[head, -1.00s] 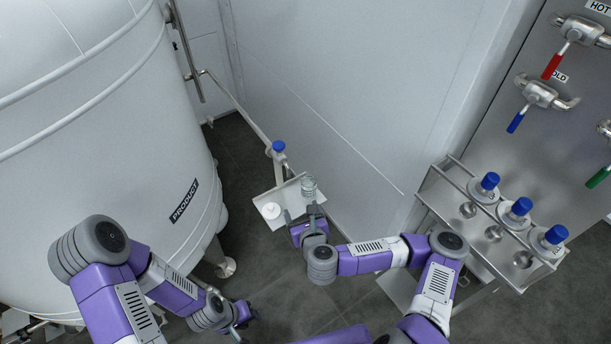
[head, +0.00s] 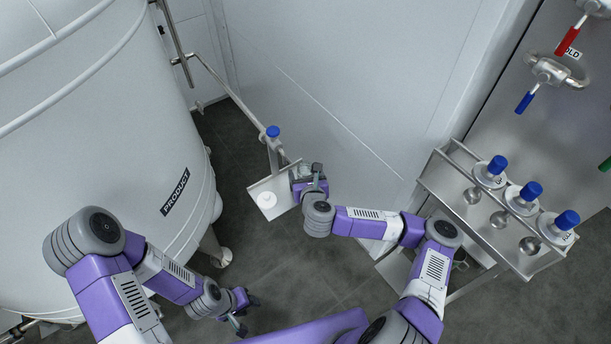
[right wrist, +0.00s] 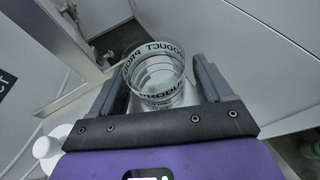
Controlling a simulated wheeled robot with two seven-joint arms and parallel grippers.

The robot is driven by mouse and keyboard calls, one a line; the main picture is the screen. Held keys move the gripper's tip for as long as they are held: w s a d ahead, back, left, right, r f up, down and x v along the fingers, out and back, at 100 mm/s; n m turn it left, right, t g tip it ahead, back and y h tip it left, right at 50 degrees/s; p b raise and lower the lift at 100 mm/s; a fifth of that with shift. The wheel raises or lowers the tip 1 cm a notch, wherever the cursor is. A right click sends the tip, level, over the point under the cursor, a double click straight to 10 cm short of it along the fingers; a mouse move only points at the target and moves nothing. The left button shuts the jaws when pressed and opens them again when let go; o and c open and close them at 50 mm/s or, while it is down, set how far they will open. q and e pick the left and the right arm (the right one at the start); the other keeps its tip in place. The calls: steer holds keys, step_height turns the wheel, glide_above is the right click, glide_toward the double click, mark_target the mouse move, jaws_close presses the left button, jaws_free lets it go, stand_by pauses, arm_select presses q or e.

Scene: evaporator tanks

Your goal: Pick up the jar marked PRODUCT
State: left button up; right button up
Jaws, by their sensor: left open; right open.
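The clear glass jar marked PRODUCT (right wrist: 155,72) is in the right wrist view, upright between the two fingers of my right gripper (right wrist: 160,78). The fingers are apart, one on each side of the jar; I cannot tell whether they touch it. In the head view my right gripper (head: 308,173) is at the small metal shelf (head: 283,207) and hides most of the jar. My left gripper (head: 243,313) is open and empty, low over the floor beside the big tank.
The white tank (head: 110,130) is left.

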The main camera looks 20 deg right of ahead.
steer(key=c, duration=1.2)
steer(key=shift+r, duration=0.1)
